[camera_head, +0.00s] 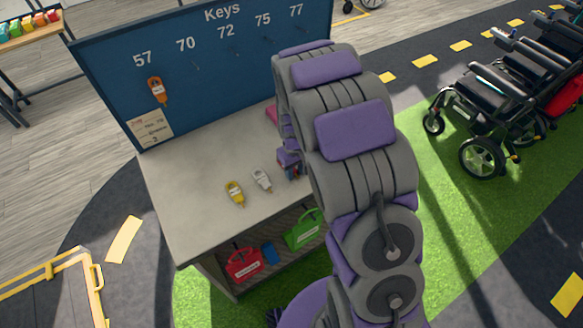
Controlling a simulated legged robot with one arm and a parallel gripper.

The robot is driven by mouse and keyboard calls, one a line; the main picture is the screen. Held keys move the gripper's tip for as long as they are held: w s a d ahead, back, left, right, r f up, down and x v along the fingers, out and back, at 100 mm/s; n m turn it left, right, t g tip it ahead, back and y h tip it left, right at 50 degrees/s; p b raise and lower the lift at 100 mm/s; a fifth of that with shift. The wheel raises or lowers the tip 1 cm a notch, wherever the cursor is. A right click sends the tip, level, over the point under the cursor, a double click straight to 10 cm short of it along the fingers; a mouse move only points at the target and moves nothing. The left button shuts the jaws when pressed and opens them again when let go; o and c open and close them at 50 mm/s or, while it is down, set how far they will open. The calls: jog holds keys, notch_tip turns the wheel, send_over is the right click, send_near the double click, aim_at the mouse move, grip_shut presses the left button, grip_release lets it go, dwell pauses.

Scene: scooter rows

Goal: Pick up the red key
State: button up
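The blue key board (110,65) is headed "Keys" and numbered 57, 70, 72, 75 and 77. An orange key (157,89) hangs on it under 57. A yellow key (235,193) and a whitish key (261,180) lie apart on the grey counter (190,205). A pinkish-red thing (272,113) shows partly beside my arm at the back of the counter; I cannot tell if it is a key. My gripper (291,166) is low over the counter, right of the whitish key, mostly hidden by my arm. Its opening cannot be made out. No red key shows clearly.
A note (151,130) is fixed to the board's lower left. Red (244,263) and green (303,229) cases sit on the shelf below. Black mobility vehicles (500,95) stand on the right. A yellow rail (55,270) is at lower left. My arm hides the counter's right part.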

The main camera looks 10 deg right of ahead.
jog(key=shift+a, duration=0.55)
jog(key=c, duration=0.6)
jog(key=shift+d+r, duration=0.1)
jog(key=shift+d, duration=0.55)
grip_shut()
jog(key=r, duration=0.1)
jog(key=a+r+p, duration=0.1)
jog(key=r, duration=0.1)
jog(key=shift+a, duration=0.1)
jog(key=shift+s+a+r, duration=0.1)
jog(key=shift+s+r, duration=0.15)
jog(key=s+a+r+p, duration=0.1)
jog(key=s+a+p, duration=0.1)
jog(key=s, duration=1.3)
jog(key=shift+a+r, duration=0.15)
jog(key=shift+a, duration=0.45)
